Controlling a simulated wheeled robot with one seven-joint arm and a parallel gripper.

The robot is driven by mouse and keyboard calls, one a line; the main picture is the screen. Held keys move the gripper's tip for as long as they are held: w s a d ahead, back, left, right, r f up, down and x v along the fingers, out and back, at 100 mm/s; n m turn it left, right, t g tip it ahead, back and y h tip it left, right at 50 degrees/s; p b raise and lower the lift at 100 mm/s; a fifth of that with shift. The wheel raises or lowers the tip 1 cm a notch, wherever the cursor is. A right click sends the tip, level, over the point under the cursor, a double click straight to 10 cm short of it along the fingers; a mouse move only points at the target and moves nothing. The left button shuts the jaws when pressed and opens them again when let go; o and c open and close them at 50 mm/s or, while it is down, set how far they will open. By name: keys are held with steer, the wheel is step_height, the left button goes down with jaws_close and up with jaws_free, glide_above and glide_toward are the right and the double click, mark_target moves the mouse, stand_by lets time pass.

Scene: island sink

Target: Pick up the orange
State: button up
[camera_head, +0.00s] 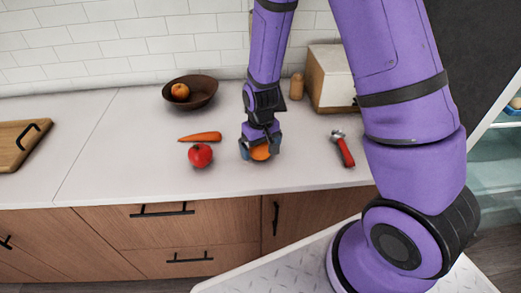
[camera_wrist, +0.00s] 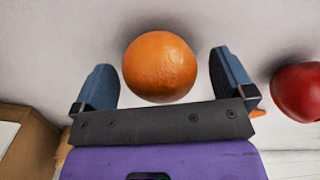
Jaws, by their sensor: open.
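The orange (camera_head: 261,152) sits on the white counter, partly hidden by my gripper in the head view. My gripper (camera_head: 260,154) points down over it with a finger on each side. In the wrist view the whole orange (camera_wrist: 160,66) shows between the two blue fingertips of my gripper (camera_wrist: 165,75). The fingers are open, with a visible gap between each finger and the orange.
A red tomato-like fruit (camera_head: 200,155) and a carrot (camera_head: 200,137) lie left of the orange. A red-handled peeler (camera_head: 343,149) lies to the right. Behind stand a brown bowl (camera_head: 205,93) with a fruit inside, a wooden shaker (camera_head: 297,86) and a box (camera_head: 328,75).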

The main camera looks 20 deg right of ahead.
steer(key=shift+f, duration=0.45)
steer(key=c, duration=1.1)
steer(key=shift+r, duration=0.2)
